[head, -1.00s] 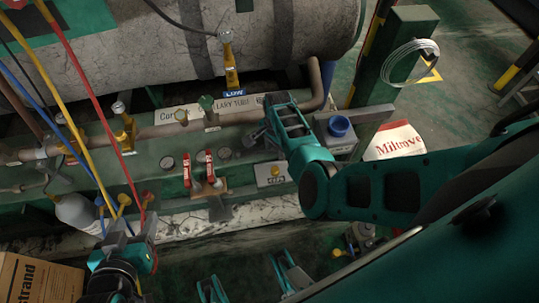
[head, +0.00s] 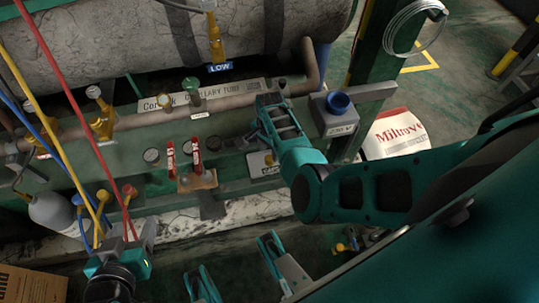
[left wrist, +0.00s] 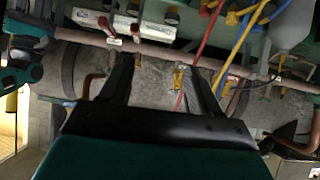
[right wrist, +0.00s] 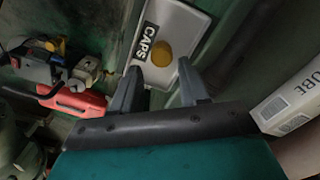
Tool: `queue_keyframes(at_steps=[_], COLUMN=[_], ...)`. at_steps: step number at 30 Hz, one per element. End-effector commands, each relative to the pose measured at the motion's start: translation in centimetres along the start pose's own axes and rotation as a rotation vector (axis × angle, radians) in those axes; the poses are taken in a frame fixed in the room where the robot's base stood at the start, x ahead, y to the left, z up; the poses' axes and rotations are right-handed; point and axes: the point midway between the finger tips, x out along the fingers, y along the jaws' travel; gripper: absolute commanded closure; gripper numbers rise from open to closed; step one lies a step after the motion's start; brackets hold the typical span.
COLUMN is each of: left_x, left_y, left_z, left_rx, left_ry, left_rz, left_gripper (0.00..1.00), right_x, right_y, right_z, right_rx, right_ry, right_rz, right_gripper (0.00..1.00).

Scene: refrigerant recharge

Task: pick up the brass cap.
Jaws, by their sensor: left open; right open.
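The brass cap (right wrist: 162,53) lies on a pale tray (right wrist: 183,28) labelled CAPS in the right wrist view. My right gripper (right wrist: 159,78) is open, and its two fingers point toward the tray with the cap just beyond and between the tips. It is empty. In the head view the tray (head: 258,168) shows beside my right arm, which partly covers it; the cap is small there. My left gripper (left wrist: 160,68) is open and empty, facing a pipe and the tank in the left wrist view. In the head view it sits low at the left, near the hoses.
Red, yellow and blue hoses (head: 62,120) hang at the left. Red-handled valves (head: 196,155) stand left of the tray. A grey box with a blue ring (head: 339,103) is at its right. A large tank (head: 150,45) and pipe lie behind.

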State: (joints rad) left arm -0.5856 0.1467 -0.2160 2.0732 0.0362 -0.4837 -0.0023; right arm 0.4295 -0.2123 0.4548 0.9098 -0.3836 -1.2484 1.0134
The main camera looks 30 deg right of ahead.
Motion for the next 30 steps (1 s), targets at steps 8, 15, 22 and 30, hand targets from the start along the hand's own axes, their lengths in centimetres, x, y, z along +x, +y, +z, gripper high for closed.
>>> queue_keyframes(at_steps=[8,15,22,30], left_x=[1.8,2.0,1.9,2.0], left_y=[0.5,1.3,1.4,1.3], left_z=[2.3,2.0,1.5,1.5], left_rx=[-0.002,-0.004,-0.007,-0.007], left_ry=[-0.014,-0.008,-0.003,0.0], left_rz=[0.02,0.04,0.042,0.038], left_gripper=[0.38,0.38,0.38,0.38], right_x=[3.6,4.5,4.4,4.4], right_y=[-0.2,-0.2,-0.2,-0.2], right_z=[0.0,0.0,0.0,0.0], right_rx=[0.0,0.0,0.0,0.0], right_ry=[0.0,0.0,-0.001,-0.001], right_rz=[0.0,0.0,0.0,0.001], right_gripper=[0.56,0.56,0.56,0.79])
